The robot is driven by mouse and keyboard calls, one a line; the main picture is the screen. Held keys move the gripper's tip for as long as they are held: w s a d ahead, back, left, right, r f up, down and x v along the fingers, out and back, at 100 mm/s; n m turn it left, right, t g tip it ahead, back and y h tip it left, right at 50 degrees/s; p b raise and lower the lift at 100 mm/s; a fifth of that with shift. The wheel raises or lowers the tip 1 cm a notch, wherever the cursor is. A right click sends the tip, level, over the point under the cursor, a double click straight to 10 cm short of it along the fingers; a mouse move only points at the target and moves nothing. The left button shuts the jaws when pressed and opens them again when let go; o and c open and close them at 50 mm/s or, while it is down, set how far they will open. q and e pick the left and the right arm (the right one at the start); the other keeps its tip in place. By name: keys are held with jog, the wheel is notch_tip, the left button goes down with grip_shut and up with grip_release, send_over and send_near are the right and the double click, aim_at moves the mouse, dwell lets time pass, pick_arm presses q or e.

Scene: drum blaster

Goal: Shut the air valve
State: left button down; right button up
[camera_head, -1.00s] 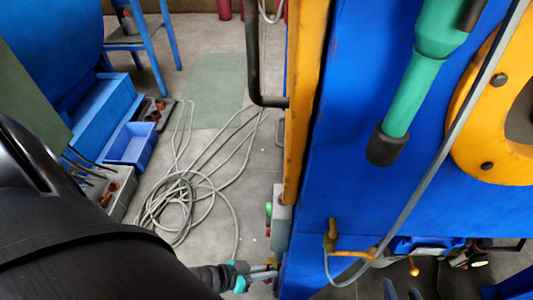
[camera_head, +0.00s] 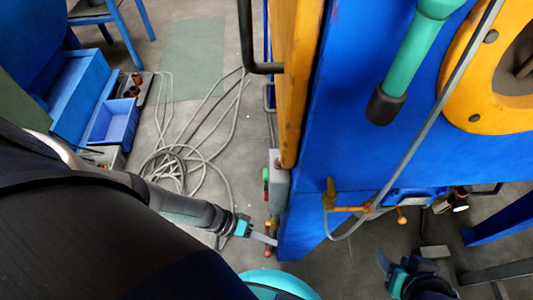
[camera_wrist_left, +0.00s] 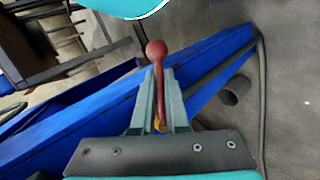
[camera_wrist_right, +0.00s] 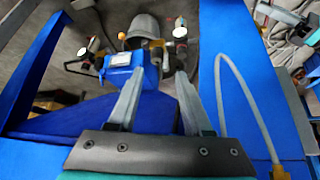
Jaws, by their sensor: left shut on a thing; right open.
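A red lever with a ball knob (camera_wrist_left: 157,50) stands between my left gripper's fingers in the left wrist view, with a yellow part at its lower end. My left gripper (camera_head: 268,240) is shut on this lever, beside the lower corner of the blue machine. In the head view the red knob (camera_head: 267,253) shows just below the fingertips. My right gripper (camera_wrist_right: 158,95) is open and empty. In the right wrist view, a blue unit (camera_wrist_right: 130,75) with gauges and fittings lies beyond its fingertips. I cannot tell which fitting there is a valve.
The blue machine (camera_head: 350,140) fills the middle right. A control box with green and red buttons (camera_head: 276,180) hangs just above my left gripper. A grey hose (camera_head: 430,120) runs down the machine's front. Coiled cables (camera_head: 180,160) lie on the floor at left.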

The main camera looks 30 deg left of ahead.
pick_arm(q)
jog(key=shift+s+r+n+g+h+b, duration=0.1)
jog(key=shift+r+n+g+h+b, duration=0.05)
jog(key=shift+n+g+h+b, duration=0.2)
jog(key=shift+r+n+g+h+b, duration=0.35)
jog(key=shift+r+n+g+h, duration=0.1)
jog(key=shift+g, duration=0.1)
pick_arm(e)
jog(key=shift+w+a+f+t+y, duration=0.15)
jog(key=shift+w+a+t+y, duration=0.25)
jog(key=shift+w+a+t, duration=0.3)
jog(key=shift+w+a+f+t+y, duration=0.1)
jog(key=shift+w+a+t+y, duration=0.35)
jog(key=shift+a+t, duration=0.35)
jog(key=shift+a, duration=0.1)
pick_arm(q)
jog(key=c, duration=0.9)
grip_release()
jog(key=shift+r, duration=0.1)
